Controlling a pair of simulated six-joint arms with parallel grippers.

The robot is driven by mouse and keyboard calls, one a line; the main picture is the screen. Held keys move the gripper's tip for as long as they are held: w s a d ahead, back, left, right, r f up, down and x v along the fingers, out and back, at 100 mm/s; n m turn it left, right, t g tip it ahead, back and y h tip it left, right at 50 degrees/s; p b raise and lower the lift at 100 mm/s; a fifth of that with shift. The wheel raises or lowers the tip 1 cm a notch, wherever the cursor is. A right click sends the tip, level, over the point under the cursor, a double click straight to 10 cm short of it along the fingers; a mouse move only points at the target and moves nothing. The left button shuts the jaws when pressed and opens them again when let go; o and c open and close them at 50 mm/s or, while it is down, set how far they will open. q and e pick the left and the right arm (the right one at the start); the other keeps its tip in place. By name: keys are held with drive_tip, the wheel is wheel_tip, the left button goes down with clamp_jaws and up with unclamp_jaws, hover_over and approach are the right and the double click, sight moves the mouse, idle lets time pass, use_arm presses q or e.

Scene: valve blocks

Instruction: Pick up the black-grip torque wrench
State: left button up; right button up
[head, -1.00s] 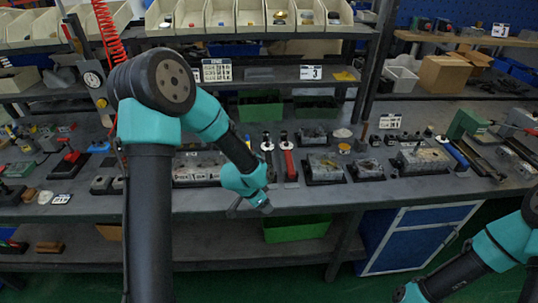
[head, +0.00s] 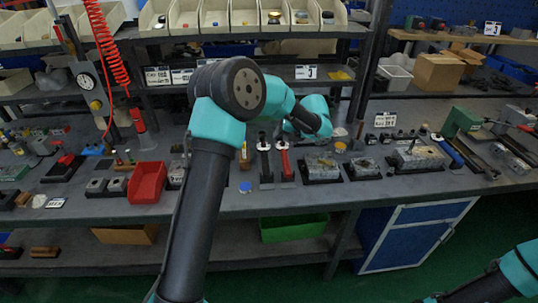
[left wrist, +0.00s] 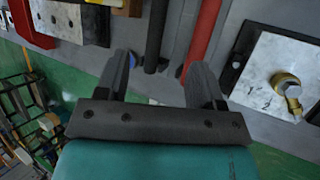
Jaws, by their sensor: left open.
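The black-grip torque wrench (head: 264,162) lies on the bench in the head view, just left of a red-grip wrench (head: 285,162). In the left wrist view its black handle (left wrist: 156,35) runs down toward the gap between my fingers. The red handle (left wrist: 203,32) lies to its right, close to the right finger. My left gripper (left wrist: 160,64) is open and empty, with a finger on either side of the black handle's end in the picture. My right gripper is outside the frame.
A red bin (head: 147,182) stands left of my left arm. Metal valve blocks (head: 321,166) sit right of the wrenches; a white plate with a brass fitting (left wrist: 287,84) shows right in the wrist view. A blue cap (head: 245,187) lies near the front edge.

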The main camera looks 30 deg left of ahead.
sight(266, 154)
use_arm(q)
drive_tip(key=x, duration=1.1)
drive_tip(key=shift+a+f, duration=0.15)
drive_tip(key=shift+f, duration=0.15)
drive_tip(key=shift+a+f, duration=0.2)
drive_tip(key=shift+f, duration=0.05)
drive_tip(key=shift+x, duration=2.6)
drive_tip(key=shift+w, duration=0.1)
clamp_jaws()
